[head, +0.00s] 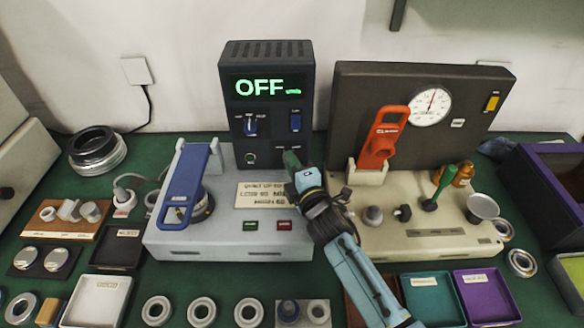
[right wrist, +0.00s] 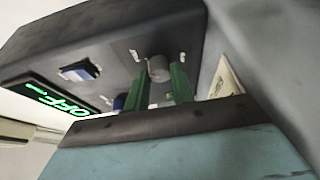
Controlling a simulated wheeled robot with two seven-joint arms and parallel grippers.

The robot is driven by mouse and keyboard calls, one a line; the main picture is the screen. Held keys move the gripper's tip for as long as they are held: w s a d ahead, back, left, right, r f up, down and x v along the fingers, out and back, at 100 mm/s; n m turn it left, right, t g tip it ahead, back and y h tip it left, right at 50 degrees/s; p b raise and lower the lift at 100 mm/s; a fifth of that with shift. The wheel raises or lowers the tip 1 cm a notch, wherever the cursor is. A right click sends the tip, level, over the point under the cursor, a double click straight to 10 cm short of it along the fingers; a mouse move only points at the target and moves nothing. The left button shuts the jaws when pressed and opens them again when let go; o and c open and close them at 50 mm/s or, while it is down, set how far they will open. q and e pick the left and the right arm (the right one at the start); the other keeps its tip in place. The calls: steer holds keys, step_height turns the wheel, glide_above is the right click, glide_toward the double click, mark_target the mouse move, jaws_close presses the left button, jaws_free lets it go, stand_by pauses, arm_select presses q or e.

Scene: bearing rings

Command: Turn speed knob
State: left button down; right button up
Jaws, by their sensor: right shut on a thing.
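The dark control box (head: 266,80) stands at the back of the bench, its display (head: 265,87) reading OFF in green. In the right wrist view, a grey round knob (right wrist: 159,69) sticks out of the box's panel between the two green fingers of my right gripper (right wrist: 161,85). The gripper is shut on this knob. In the head view my right gripper (head: 291,160) reaches the lower right of the panel and hides the knob. My left gripper is not in view.
A blue rocker switch (head: 295,121) and a selector knob (head: 250,126) sit higher on the panel. A pale base with a blue lever (head: 184,186) stands front left. A gauge unit (head: 350,95) with a red handle (head: 383,140) stands close on the right.

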stand_by(0.5)
steer(key=o, duration=1)
steer(key=p+v, duration=0.1)
steer(key=v, duration=1.2)
steer(key=shift+s, duration=0.15)
